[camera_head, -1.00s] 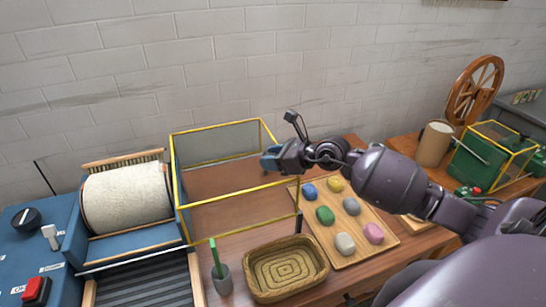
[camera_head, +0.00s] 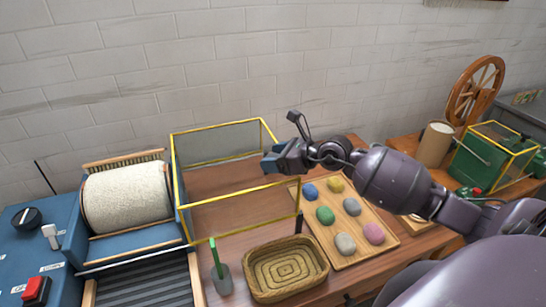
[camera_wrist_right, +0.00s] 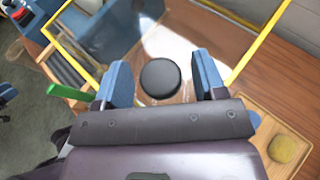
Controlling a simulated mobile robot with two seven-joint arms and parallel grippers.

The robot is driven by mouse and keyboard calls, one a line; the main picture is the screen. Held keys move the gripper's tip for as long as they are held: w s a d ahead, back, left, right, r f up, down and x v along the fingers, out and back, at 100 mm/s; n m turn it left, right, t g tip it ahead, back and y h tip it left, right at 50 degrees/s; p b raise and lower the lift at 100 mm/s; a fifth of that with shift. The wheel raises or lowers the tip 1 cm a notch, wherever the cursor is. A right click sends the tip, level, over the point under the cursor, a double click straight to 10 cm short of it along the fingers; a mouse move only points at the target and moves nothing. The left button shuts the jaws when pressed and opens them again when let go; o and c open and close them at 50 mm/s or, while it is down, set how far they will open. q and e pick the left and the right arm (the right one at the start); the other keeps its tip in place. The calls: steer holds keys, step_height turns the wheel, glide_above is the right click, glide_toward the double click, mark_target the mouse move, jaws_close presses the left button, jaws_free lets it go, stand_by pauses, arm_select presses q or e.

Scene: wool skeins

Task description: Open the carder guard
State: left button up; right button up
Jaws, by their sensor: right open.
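The carder guard (camera_head: 240,192), a clear box with a yellow frame, stands to the right of the carder's cream drum (camera_head: 127,197), which is uncovered. My right gripper (camera_head: 270,161) is at the right side of the guard frame in the head view; I cannot tell whether it touches. The right wrist view shows its two blue fingers (camera_wrist_right: 160,82) apart, with a round black knob (camera_wrist_right: 160,78) showing between them, not gripped. Yellow guard bars (camera_wrist_right: 258,40) run on both sides there.
A wooden board (camera_head: 378,240) with several coloured wool balls lies right of the guard. A blue control panel (camera_head: 62,262) is at left.

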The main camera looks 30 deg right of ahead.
steer(key=v, duration=1)
steer(key=shift+r+b, duration=0.15)
steer(key=shift+b, duration=0.3)
steer(key=shift+s+d, duration=0.1)
